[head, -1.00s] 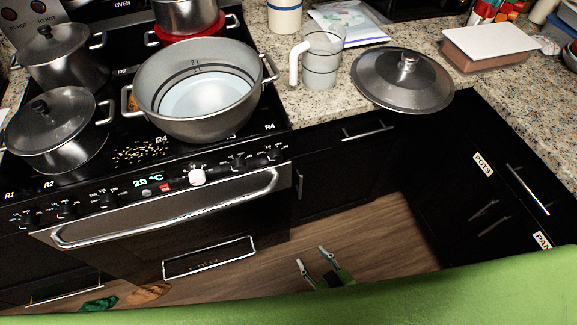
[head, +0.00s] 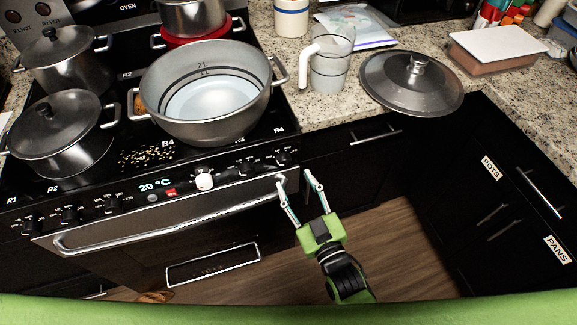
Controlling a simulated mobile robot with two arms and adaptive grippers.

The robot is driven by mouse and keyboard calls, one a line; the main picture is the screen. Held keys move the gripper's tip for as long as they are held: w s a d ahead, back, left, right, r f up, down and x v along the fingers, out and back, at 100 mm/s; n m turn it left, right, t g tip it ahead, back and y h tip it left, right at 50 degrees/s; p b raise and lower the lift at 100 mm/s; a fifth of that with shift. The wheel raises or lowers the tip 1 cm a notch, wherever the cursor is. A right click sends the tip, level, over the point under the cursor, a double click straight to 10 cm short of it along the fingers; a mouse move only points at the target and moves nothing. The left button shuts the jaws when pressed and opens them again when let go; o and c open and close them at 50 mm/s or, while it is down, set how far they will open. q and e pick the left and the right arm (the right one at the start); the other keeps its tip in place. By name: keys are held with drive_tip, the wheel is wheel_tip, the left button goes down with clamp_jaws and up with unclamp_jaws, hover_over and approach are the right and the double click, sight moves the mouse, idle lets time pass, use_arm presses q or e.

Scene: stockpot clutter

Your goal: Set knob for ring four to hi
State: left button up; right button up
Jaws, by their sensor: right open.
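The stove's front panel carries a row of knobs. The rightmost black knob (head: 281,158) is below an R4 label at the stove's right edge, and another black knob (head: 243,169) is to its left. Dial markings are too small to read. My right gripper (head: 295,174) is open and empty, fingers pointing toward the stove. Its left fingertip appears just below the rightmost knob; I cannot tell the depth gap, but no finger encloses the knob. My left gripper is not in view.
A large pot of liquid (head: 207,92) stands above the panel, its right handle (head: 279,72) near the stove edge. The oven handle (head: 170,219) runs below the knobs. A lidded pot (head: 62,138) is at left. A jug (head: 330,68) and lid (head: 411,82) are on the counter.

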sight(286, 165)
drive_tip(key=x, duration=0.5)
drive_tip(key=shift+w+a, duration=0.15)
drive_tip(key=shift+w, duration=0.2)
drive_tip(key=c, duration=1.1)
